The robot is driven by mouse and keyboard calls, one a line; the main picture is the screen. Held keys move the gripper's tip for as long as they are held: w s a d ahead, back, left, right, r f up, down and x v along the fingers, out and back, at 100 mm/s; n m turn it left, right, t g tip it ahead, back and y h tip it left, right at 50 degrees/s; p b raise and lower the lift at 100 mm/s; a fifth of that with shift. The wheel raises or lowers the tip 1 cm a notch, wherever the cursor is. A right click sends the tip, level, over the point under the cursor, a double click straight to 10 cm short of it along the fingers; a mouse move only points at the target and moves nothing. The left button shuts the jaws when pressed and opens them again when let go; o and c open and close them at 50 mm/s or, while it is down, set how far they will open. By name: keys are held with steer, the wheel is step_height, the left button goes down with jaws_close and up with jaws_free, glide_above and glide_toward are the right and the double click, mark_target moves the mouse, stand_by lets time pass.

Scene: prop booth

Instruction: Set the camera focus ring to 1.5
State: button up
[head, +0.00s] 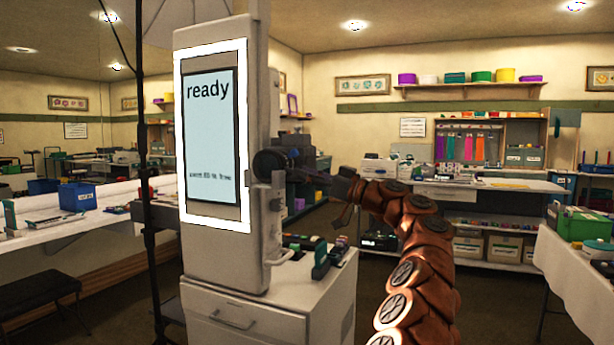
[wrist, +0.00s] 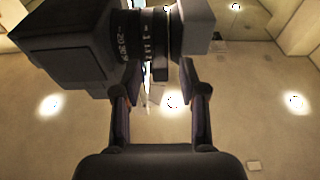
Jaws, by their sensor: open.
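The black camera (wrist: 70,45) fills the upper left of the wrist view, its lens barrel running to the right. The focus ring (wrist: 148,35) is a dark band with small white numbers. The numbers are too small and turned to read surely, and I cannot tell the setting. In the head view the camera (head: 272,162) sticks out from the right side of the white booth column. My gripper (wrist: 160,72) is open, its two fingers apart just below the lens barrel. Whether either finger touches the ring I cannot tell. In the head view my gripper (head: 318,180) is dark and partly merges with objects behind.
The booth column carries a lit screen (head: 209,130) reading "ready"; the smaller line is illegible. Below is a white cabinet (head: 255,320) with small items on top. A black stand pole (head: 147,150) stands left. A cloth-covered table (head: 575,270) stands right, with open floor before it.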

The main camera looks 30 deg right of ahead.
steer(key=v, duration=1.2)
steer(key=shift+a, duration=0.15)
